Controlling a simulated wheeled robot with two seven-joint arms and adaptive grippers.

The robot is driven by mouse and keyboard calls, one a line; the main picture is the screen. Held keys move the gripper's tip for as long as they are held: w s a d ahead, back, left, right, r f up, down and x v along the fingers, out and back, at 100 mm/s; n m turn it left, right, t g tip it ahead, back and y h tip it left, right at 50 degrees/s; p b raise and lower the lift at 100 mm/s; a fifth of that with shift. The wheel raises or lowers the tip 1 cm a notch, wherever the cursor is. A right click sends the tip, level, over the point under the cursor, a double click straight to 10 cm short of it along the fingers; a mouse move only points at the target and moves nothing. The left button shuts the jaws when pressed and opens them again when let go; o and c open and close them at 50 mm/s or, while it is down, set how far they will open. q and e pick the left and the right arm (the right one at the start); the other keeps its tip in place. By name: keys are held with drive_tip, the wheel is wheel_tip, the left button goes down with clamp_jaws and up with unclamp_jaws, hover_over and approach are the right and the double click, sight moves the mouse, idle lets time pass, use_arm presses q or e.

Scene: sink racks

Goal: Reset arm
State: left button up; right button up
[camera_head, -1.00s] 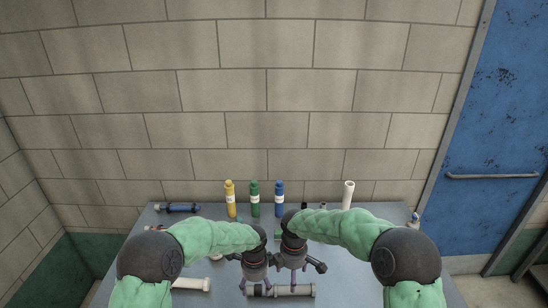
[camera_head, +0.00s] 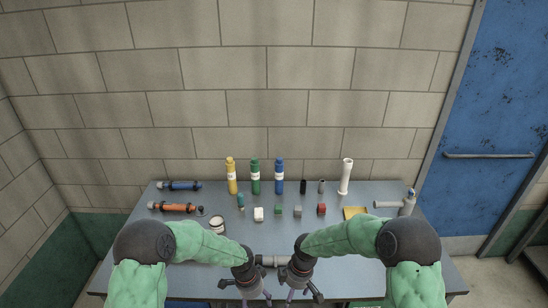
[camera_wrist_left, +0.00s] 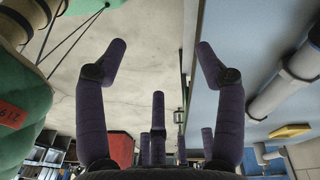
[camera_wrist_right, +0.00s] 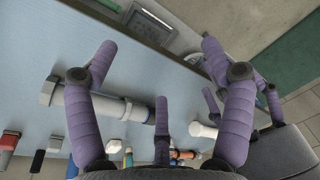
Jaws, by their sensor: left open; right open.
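My left gripper (camera_head: 247,288) and my right gripper (camera_head: 300,289) hang side by side at the table's front edge in the head view. In the left wrist view my left gripper (camera_wrist_left: 161,56) has its purple fingers spread, with nothing between them. In the right wrist view my right gripper (camera_wrist_right: 158,55) is also spread and empty. A grey pipe (camera_head: 271,261) lies on the table just beyond both grippers. It also shows in the right wrist view (camera_wrist_right: 110,104), behind the fingers and apart from them.
The grey table (camera_head: 345,271) holds yellow (camera_head: 231,176), green (camera_head: 255,177) and blue (camera_head: 279,176) bottles and a white upright tube (camera_head: 346,176) at the back. An orange pipe (camera_head: 174,207) and a blue one (camera_head: 180,186) lie left. Several small blocks sit mid-table.

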use_arm(q)
drive_tip(key=s+a+f+n+h+b, duration=0.1)
drive_tip(key=s+a+f+n+b, duration=0.1)
drive_tip(key=s+f+n+b, duration=0.3)
drive_tip(key=s+a+f+n+t+h+b, duration=0.1)
drive_tip(key=s+f+n+b, duration=0.4)
drive_tip(key=s+f+n, duration=0.6)
drive_tip(key=s+a+f, duration=0.1)
drive_tip(key=s+f, duration=0.3)
drive_tip(key=f, duration=0.1)
drive_tip(key=shift+s+f+b, duration=0.35)
drive_tip(key=shift+s+b, duration=0.05)
use_arm(e)
drive_tip(key=s+d+f+m+y, duration=0.1)
drive_tip(key=s+d+f+m, duration=0.1)
drive_tip(key=s+f+m, duration=0.6)
drive_tip(key=s+d+f+m+y, duration=0.1)
drive_tip(key=s+d+f+m, duration=0.1)
drive_tip(key=s+f+m, duration=0.6)
drive_tip(key=s+f, duration=0.6)
drive_tip(key=f, duration=0.3)
drive_tip(key=shift+s+t, duration=0.15)
drive_tip(key=shift+t, duration=0.25)
